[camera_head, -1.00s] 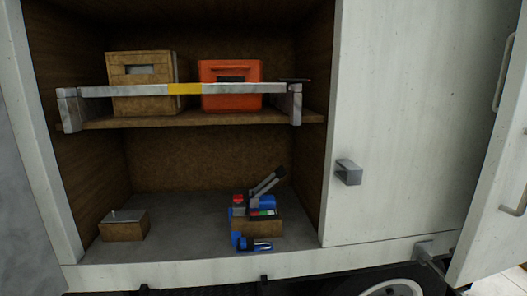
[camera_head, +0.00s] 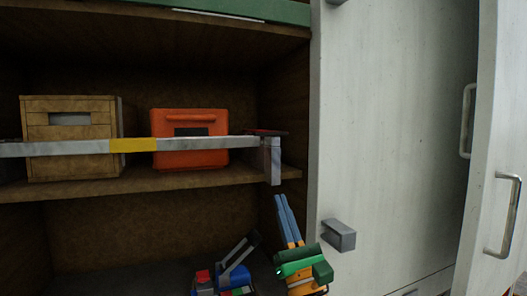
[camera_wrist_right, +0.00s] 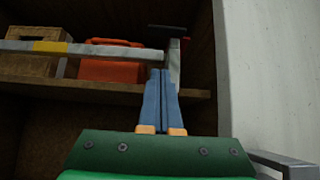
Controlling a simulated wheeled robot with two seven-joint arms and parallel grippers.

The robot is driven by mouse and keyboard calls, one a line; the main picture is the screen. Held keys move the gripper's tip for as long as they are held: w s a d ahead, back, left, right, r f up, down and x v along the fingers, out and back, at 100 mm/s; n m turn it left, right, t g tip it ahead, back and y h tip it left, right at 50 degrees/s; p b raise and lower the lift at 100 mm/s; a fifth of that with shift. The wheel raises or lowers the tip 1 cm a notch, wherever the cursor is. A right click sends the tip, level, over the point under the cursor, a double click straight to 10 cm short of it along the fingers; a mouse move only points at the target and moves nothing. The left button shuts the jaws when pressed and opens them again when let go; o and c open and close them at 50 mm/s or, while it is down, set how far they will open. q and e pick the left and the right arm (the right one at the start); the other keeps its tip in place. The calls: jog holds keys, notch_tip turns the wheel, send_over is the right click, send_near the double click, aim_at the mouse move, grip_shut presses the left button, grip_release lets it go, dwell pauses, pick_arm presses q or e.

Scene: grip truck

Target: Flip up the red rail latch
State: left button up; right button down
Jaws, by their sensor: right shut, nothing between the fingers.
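The red rail latch (camera_head: 268,132) is a flat, dark red and black piece on the right end of a grey rail (camera_head: 85,147). In the right wrist view the latch (camera_wrist_right: 167,28) looks dark and lies flat across the top of the rail's end post. My right gripper (camera_head: 281,199), with blue fingers, is below the rail's right end in the head view. Its fingers are shut and empty, pointing up. In the right wrist view the fingertips (camera_wrist_right: 161,71) overlap the lower post; whether they touch it I cannot tell. My left gripper is not in view.
Behind the rail, a wooden crate (camera_head: 70,160) and an orange case (camera_head: 190,155) stand on the shelf (camera_head: 140,187). A tool with blue parts (camera_head: 225,280) is below. The white door panel (camera_head: 400,130) with a grey handle (camera_head: 339,235) bounds the right side.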

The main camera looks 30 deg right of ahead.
jog(key=p+x, duration=0.2)
jog(key=x, duration=0.7)
jog(key=shift+w+r, duration=0.2)
jog(key=shift+w, duration=0.1)
jog(key=r+p, duration=0.4)
jog(key=shift+w+r, duration=0.15)
jog(key=shift+w, duration=0.05)
jog(key=shift+s, duration=0.1)
